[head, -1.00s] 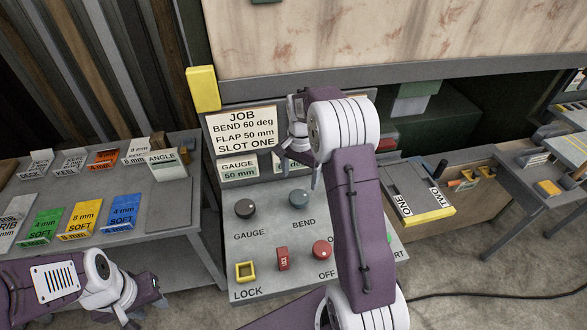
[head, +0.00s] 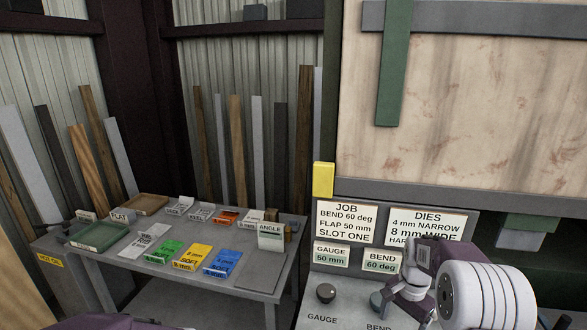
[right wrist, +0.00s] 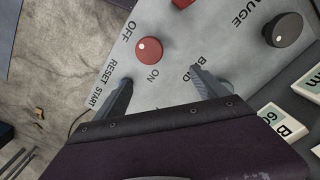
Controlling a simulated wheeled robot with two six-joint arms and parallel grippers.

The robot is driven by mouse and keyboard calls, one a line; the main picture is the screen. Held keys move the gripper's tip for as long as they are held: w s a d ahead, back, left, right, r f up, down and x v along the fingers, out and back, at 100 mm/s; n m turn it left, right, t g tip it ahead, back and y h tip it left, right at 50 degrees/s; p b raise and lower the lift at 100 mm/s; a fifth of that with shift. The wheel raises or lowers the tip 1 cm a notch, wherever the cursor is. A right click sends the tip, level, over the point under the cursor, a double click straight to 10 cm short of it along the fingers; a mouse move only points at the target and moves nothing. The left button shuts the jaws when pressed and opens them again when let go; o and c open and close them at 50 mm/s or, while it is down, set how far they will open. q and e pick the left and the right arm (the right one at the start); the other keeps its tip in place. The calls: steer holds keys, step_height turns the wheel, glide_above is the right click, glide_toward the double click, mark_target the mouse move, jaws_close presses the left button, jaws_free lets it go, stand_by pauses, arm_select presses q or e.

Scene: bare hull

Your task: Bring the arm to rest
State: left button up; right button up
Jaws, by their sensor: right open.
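My right gripper (head: 405,287) hangs in front of the control panel's upright face, its white and purple arm coming in from the lower right. In the right wrist view the two fingers of this gripper (right wrist: 163,88) stand apart with nothing between them. Beyond them is the grey panel top (right wrist: 95,48) with a red OFF/ON knob (right wrist: 149,49) and a dark GAUGE knob (right wrist: 282,30). No contact with the panel shows. Only a purple sliver of my left arm shows at the bottom edge of the head view; its gripper is out of frame.
The upright face carries JOB (head: 346,222), DIES (head: 427,225), GAUGE (head: 331,256) and BEND (head: 382,261) signs. A grey table (head: 262,283) with coloured die cards and trays stands left. A large stained panel (head: 455,110) is behind. Boards lean on the far wall.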

steer(key=s+a+f+n+b, duration=0.4)
steer(key=s+a+f+n, duration=0.1)
steer(key=s, duration=0.3)
steer(key=s+a+f+n+t+b, duration=0.1)
steer(key=s+a+f+n+b, duration=0.3)
steer(key=s, duration=0.5)
steer(key=shift+a+f+n, duration=0.45)
steer(key=shift+a+n, duration=0.05)
steer(key=shift+n, duration=0.3)
steer(key=shift+s, duration=0.1)
stand_by(1.1)
